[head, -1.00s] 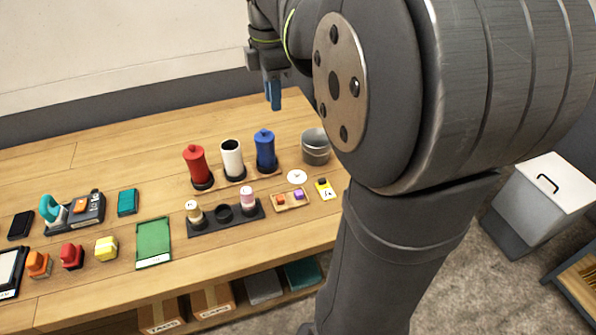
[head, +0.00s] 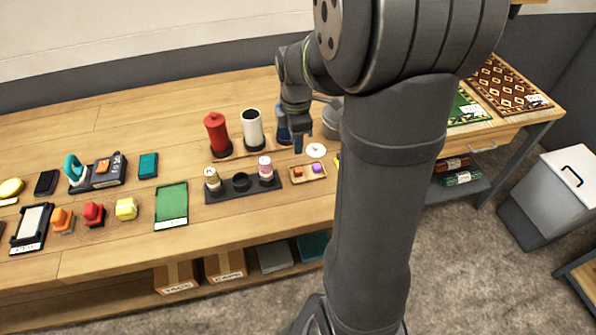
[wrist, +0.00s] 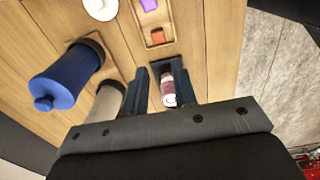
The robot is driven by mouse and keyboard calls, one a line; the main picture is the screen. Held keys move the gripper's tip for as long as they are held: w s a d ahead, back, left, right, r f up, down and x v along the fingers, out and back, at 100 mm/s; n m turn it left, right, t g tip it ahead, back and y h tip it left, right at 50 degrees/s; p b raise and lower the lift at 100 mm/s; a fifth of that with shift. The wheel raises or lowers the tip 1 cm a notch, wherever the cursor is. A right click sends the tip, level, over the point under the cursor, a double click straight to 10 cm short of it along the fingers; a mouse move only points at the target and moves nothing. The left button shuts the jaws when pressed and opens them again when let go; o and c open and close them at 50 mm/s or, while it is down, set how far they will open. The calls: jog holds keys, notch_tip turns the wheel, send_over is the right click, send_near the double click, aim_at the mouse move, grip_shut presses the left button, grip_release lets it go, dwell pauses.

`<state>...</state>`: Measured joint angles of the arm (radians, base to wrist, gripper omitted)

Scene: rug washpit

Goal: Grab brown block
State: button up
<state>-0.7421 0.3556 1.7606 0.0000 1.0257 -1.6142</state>
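A small brown-orange block (head: 298,172) sits in the left part of a shallow wooden tray (head: 307,178), beside a purple block (head: 316,169). In the wrist view the brown-orange block (wrist: 157,36) is near the top, with the purple block (wrist: 149,4) cut by the edge. My gripper (head: 298,143) points down above the table, behind the tray and apart from it. In the wrist view its fingers (wrist: 162,72) are spread, with no object held. A pink-and-white bottle (wrist: 168,91) shows beyond the gap.
A dark rack (head: 222,194) holding small bottles stands left of the tray. Red (head: 216,134) and white (head: 253,130) canisters stand behind it; a blue canister (wrist: 66,80) is close to the gripper. A white disc (head: 316,150) lies behind the tray.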

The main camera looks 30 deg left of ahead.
send_over(298, 170)
notch_tip(298, 170, down, 5)
jog(key=shift+s+a+f, duration=0.1)
jog(key=shift+s+f, duration=0.05)
jog(key=shift+w+f, duration=0.2)
jog(key=shift+f, duration=2.5)
grip_shut()
